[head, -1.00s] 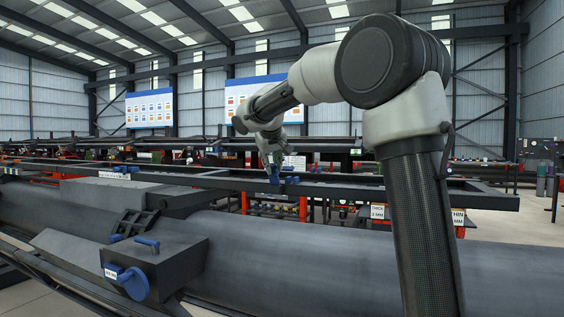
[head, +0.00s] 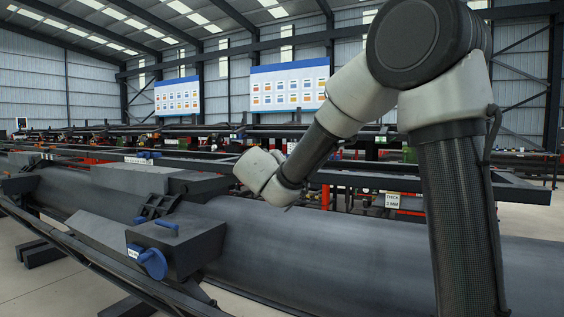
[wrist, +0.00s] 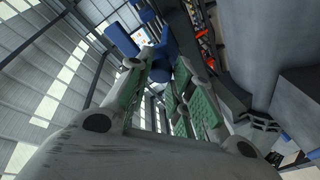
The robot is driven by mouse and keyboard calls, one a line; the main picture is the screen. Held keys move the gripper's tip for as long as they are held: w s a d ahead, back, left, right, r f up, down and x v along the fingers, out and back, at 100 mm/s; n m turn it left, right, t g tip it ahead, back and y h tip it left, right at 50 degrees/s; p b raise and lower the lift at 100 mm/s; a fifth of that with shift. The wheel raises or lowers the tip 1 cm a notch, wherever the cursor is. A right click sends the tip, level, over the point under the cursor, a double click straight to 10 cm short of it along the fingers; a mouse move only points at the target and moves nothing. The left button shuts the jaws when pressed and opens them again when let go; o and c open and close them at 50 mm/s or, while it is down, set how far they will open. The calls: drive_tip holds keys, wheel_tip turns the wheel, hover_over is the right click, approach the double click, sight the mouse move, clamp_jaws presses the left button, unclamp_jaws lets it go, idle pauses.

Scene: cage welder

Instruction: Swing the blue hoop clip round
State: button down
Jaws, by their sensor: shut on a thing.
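The blue hoop clip (wrist: 167,48) shows at the far end of my gripper (wrist: 168,68) in the wrist view. My gripper's green-padded fingers reach up to it and are shut on it. The finger pads partly cover the clip, so its full shape and its hinge are hard to make out. In the head view, my pale wrist and forearm hide the fingers and the clip.
A dark box with a blue handwheel (head: 152,262) and a blue handle (head: 167,224) stands at the near left. A large grey pipe (head: 350,245) runs across the front. A dark frame rail (head: 470,186) lies behind it. Another blue part (wrist: 122,40) is beside the clip.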

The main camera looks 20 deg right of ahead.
drive_tip(key=shift+f, duration=0.25)
idle(0.3)
drive_tip(key=c, duration=1.3)
unclamp_jaws()
drive_tip(key=shift+o, duration=0.2)
drive_tip(key=f+v, duration=0.1)
drive_tip(key=v, duration=1.1)
drive_tip(key=shift+r, duration=0.25)
